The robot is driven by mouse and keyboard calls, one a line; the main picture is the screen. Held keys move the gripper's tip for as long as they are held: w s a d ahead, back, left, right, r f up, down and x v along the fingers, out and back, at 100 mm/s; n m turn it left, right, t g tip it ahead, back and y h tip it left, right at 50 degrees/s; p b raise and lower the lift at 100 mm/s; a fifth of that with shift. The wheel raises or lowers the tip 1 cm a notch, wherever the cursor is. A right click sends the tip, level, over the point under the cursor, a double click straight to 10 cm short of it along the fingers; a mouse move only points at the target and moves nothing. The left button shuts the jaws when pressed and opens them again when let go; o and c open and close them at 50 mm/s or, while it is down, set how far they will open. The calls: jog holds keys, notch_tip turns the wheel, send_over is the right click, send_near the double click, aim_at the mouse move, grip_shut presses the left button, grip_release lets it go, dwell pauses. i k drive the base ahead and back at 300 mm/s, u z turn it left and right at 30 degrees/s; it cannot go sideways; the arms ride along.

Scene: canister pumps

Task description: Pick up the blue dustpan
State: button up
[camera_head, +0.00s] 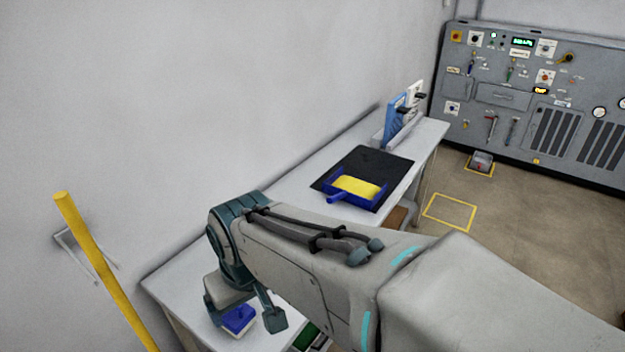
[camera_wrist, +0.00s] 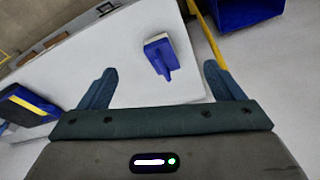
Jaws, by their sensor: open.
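The blue dustpan (camera_head: 369,201), with a yellow inside and a short blue handle, lies on a black mat on the white table. A blue and yellow thing at the left edge of the wrist view (camera_wrist: 32,101) looks like the same dustpan, partly cut off. My gripper (camera_wrist: 160,72) is open and empty, above the near end of the table and well away from the dustpan. A small blue block with a handle and a pale edge, perhaps a hand brush (camera_wrist: 160,52), lies ahead between my fingers, apart from them; it shows in the head view too (camera_head: 239,319).
The black mat (camera_head: 345,165) lies mid-table. Blue and white holders (camera_head: 396,120) stand at the far end. A yellow pole (camera_head: 100,262) leans at left by the wall. A blue bin (camera_wrist: 245,10) is at upper right in the wrist view. A grey control panel (camera_head: 490,95) stands beyond.

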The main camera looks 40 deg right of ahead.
aim_at(361, 193)
jog(key=z, duration=0.45)
jog(key=k, duration=1.2)
jog(key=z, duration=1.75)
jog(key=i, duration=1.1)
jog(key=z, duration=0.9)
jog(key=i, duration=1.65)
jog(key=u, duration=0.95)
jog(key=i, duration=1)
jog(key=u, duration=1.05)
jog(key=i, duration=0.25)
jog(key=u, duration=2.05)
